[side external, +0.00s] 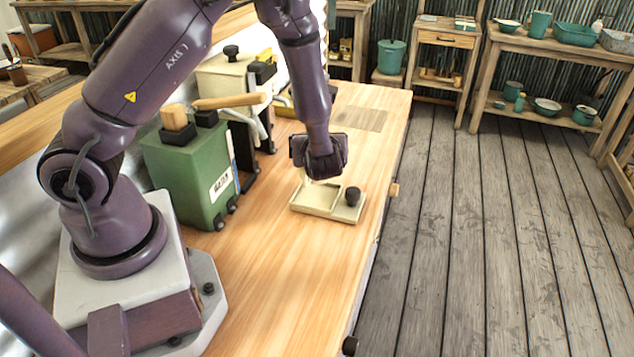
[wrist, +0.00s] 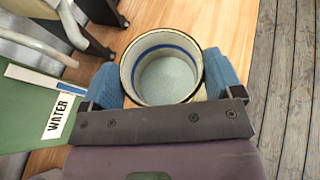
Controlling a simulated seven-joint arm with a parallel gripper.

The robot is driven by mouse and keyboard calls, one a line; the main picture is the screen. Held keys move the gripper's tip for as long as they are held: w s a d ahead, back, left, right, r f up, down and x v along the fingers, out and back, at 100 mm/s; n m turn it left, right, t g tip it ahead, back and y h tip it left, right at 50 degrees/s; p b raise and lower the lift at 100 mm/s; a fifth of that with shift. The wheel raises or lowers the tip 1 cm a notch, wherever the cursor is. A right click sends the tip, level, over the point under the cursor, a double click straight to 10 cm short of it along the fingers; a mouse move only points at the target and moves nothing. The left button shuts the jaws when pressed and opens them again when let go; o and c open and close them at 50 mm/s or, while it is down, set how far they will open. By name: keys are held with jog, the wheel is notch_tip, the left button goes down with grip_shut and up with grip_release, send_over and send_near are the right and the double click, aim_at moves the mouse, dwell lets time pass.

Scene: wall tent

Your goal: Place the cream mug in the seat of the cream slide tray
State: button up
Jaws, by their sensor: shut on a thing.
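The cream mug (wrist: 168,70) is seen from above in the wrist view, with a dark rim, a blue band inside and an empty speckled bottom. My gripper (wrist: 164,82) is shut on it, a blue pad pressing each side. In the side external view my gripper (side external: 319,168) hangs just over the far edge of the cream slide tray (side external: 318,201) and largely hides the mug. The tray lies on the bench, with a square recessed seat and a black knob (side external: 352,195) at its right. The seat looks empty. The tray cannot be made out in the wrist view.
A green dispenser (side external: 197,175) labelled WATER in the wrist view (wrist: 58,117) stands left of the tray.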

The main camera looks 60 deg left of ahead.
jog(key=shift+f, duration=3)
jog(key=shift+f, duration=0.1)
jog(key=o, duration=0.9)
jog(key=shift+c, duration=0.2)
jog(key=v, duration=1.2)
jog(key=s+d+r+n+h, duration=0.1)
jog(key=s+r+n+h, duration=0.5)
jog(key=r+n, duration=0.5)
jog(key=s+d+r+n+h, duration=0.1)
jog(key=s+r+n+h, duration=0.5)
jog(key=r+n, duration=0.5)
jog(key=shift+s+r+n, duration=0.2)
jog(key=shift+s+n, duration=0.1)
jog(key=shift+s, duration=0.1)
